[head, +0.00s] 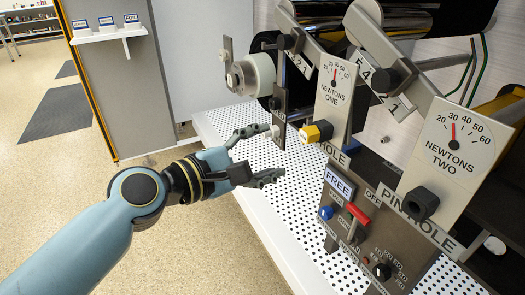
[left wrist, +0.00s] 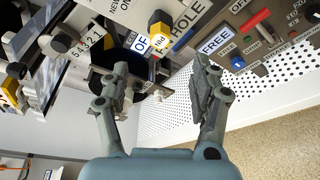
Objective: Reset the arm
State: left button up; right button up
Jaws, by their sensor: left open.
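My left gripper (head: 262,154) is open above the white perforated shelf of the machine, in the middle of the head view. Its two fingers are spread with nothing between them. In the left wrist view the open left gripper (left wrist: 163,92) faces the machine panel, with a FREE label (left wrist: 214,41) beyond its right finger. My left arm (head: 85,240) reaches in from the lower left. A yellow and black knob (head: 316,131) is just right of the gripper; I cannot tell if a finger touches anything. My right gripper does not show.
A control panel (head: 355,243) with a red lever (head: 357,214) and a blue button (head: 326,212) stands at the right. Two dials, NEWTONS ONE (head: 335,85) and NEWTONS TWO (head: 455,140), face me. The perforated shelf (head: 285,205) is mostly clear. Open floor (head: 45,200) lies at left.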

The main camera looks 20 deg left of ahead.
pick_arm(q)
jog(key=shift+r, duration=0.1)
dwell(0.6)
jog(key=s+a+f+m+g+y+p, duration=0.1)
jog(key=s+a+f+m+g+y, duration=0.15)
jog(key=s+f, duration=0.6)
jog(key=s+a+f+m+g+y+p, duration=0.1)
jog(key=s+a+f+g, duration=0.2)
jog(key=f, duration=1.1)
jog(key=s+a+f+m+g+y+p, duration=0.1)
jog(key=s+a+f+m+g, duration=0.15)
jog(key=s+f, duration=0.7)
jog(key=s+a+f+m+g+y, duration=0.1)
jog(key=s+f+m, duration=0.3)
jog(key=s, duration=0.5)
jog(key=s+a+f+m+g+y, duration=0.1)
jog(key=s+a+f+m+g, duration=0.1)
jog(key=s, duration=0.6)
jog(key=s+a+f+m+g+y+p, duration=0.1)
jog(key=s+f+m+g, duration=0.2)
jog(key=s+f+m, duration=0.4)
jog(key=s, duration=0.2)
jog(key=shift+s+a+m+g, duration=0.3)
jog(key=shift+s+a, duration=0.05)
